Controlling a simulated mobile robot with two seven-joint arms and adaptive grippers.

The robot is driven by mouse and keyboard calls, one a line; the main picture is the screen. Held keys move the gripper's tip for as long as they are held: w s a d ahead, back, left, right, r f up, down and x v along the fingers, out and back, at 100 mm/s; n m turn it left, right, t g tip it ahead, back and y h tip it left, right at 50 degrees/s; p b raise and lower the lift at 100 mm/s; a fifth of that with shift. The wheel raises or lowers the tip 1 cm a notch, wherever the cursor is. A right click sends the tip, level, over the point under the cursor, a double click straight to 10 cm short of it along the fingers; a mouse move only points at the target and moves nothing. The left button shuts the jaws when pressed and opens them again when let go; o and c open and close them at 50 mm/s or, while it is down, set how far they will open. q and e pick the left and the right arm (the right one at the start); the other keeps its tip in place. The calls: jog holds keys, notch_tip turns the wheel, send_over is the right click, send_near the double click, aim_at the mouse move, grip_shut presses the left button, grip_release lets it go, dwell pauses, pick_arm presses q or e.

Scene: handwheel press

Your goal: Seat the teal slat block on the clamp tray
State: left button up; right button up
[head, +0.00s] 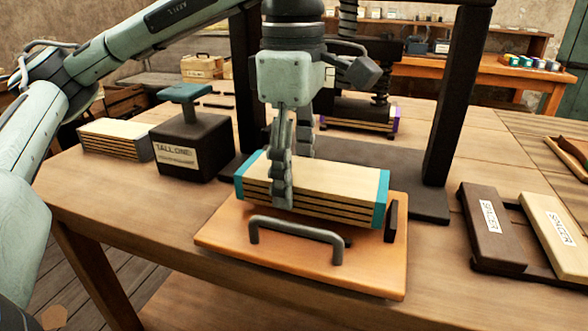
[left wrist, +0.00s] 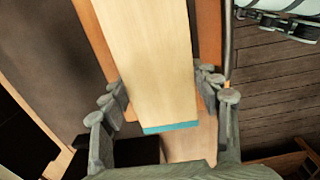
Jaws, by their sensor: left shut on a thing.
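The teal slat block (head: 325,180), pale wood with dark layered sides and teal ends, is at the middle of the head view. My left gripper (head: 291,172) points down and is shut across the block's middle. In the left wrist view, the block (left wrist: 150,60) lies between the two fingers, with one teal end near the palm. The clamp tray (head: 225,236) is an orange-brown board with a grey handle in front and a dark stop at right. The block is over the tray, behind the handle; I cannot tell whether it touches the board. My right gripper is out of view.
A black press frame (head: 445,110) with a dark base stands just behind the tray. A dark block labelled "TALL ONE" (head: 195,145) and another slat block (head: 112,138) are at left. Dark and pale spacers (head: 492,225) lie at right. Purple-ended slats (head: 345,122) sit under the press screw.

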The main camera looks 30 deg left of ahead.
pick_arm(q)
jog(key=shift+f+b, duration=0.85)
jog(key=shift+f, duration=0.15)
jog(key=o, duration=1.5)
notch_tip(320, 180, up, 12)
jog(key=shift+r, duration=0.1)
